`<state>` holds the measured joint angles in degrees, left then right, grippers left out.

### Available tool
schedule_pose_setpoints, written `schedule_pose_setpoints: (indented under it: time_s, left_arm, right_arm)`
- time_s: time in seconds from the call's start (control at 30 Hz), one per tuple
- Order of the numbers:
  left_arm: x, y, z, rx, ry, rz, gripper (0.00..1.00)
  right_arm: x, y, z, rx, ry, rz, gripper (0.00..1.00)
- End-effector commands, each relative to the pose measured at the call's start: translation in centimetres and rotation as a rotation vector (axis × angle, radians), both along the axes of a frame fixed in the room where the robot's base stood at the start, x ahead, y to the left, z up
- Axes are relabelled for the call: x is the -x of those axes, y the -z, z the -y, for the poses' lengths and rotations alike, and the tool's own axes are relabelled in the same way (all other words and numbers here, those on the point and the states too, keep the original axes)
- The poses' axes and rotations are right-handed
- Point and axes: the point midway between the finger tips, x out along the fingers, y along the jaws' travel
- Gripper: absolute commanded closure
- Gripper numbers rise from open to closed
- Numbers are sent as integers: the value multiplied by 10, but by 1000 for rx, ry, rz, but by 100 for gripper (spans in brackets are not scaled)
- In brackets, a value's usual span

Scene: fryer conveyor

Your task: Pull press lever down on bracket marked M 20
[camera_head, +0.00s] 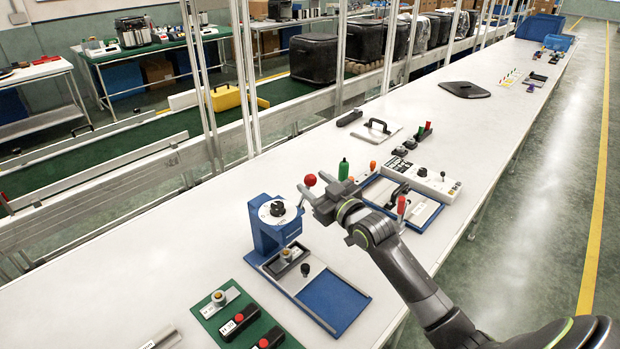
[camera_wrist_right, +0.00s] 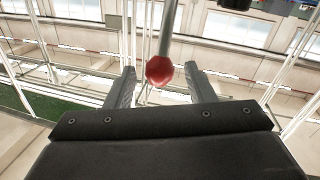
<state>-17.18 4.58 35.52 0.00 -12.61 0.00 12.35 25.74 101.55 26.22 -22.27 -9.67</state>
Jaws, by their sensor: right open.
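A blue press bracket (camera_head: 262,232) stands on the white bench, with a white dial and black knob on top. Its lever ends in a red ball (camera_head: 310,180) to the right of the dial. My right gripper (camera_head: 312,193) is open right at the lever. In the right wrist view the red ball (camera_wrist_right: 159,70) shows between the two spread fingers, with the grey lever rod (camera_wrist_right: 166,30) above it; I cannot tell whether a finger touches it. The M 20 marking is not legible. My left gripper is not in view.
The bracket's blue base plate (camera_head: 334,304) lies in front. A green board (camera_head: 212,319) with small parts is at its lower left.

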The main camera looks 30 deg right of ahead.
Motion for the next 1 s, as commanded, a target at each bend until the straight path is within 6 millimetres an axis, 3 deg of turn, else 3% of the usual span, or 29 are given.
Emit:
schedule_pose_setpoints:
  time_s: [0.2,0.6,0.9,1.0]
  left_arm:
    - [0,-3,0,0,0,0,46]
    - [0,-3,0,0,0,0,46]
    - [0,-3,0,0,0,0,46]
    - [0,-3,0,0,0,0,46]
  right_arm:
    - [-21,0,-3,-1,1,0,51]
    - [-26,0,-3,1,1,0,52]
    - [-26,0,-3,1,1,0,92]
    - [-26,0,-3,1,1,0,100]
